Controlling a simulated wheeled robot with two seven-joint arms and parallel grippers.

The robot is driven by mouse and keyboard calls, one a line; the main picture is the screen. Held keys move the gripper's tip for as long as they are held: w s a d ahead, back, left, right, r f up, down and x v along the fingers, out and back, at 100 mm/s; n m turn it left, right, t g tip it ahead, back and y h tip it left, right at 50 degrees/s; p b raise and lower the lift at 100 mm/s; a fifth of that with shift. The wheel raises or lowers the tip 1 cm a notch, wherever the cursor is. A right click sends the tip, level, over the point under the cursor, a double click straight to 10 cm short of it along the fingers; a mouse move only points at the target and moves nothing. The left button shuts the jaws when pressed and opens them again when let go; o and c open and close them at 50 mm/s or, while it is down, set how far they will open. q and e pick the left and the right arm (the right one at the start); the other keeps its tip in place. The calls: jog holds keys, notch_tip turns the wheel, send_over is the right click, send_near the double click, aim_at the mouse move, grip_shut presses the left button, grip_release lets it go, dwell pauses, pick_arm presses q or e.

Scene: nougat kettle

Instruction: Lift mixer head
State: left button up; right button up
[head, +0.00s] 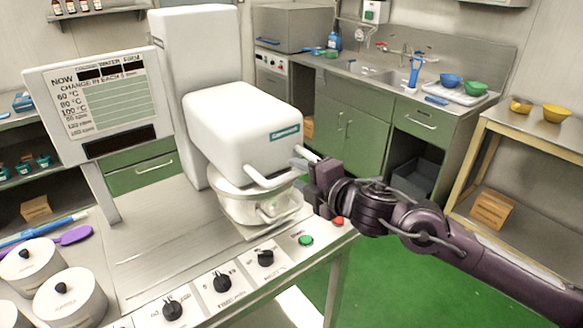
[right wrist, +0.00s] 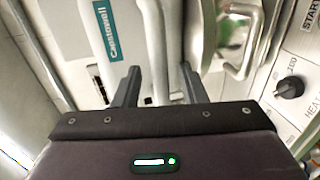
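The white mixer head (head: 235,118) sits low over the round white kettle (head: 245,205), and a teal label is on its front. A white bar handle (head: 272,181) runs along the lower front of the head. My right gripper (head: 306,165) is at the right end of this handle. In the right wrist view my right gripper (right wrist: 160,85) is open, with one finger on each side of the handle bar (right wrist: 154,45) and gaps beside the bar. I cannot tell how deep the bar lies between the fingers. My left gripper is out of view.
A control panel with black knobs (head: 222,283), a green button (head: 306,240) and a red button (head: 338,220) lies along the counter front. White lidded pots (head: 70,300) stand at the front left. A sign board (head: 105,105) stands left of the mixer. Green floor is open at right.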

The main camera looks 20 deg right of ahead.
jog(key=shift+p+x, duration=0.3)
jog(key=shift+x, duration=1.55)
grip_shut()
jog(key=shift+r, duration=0.1)
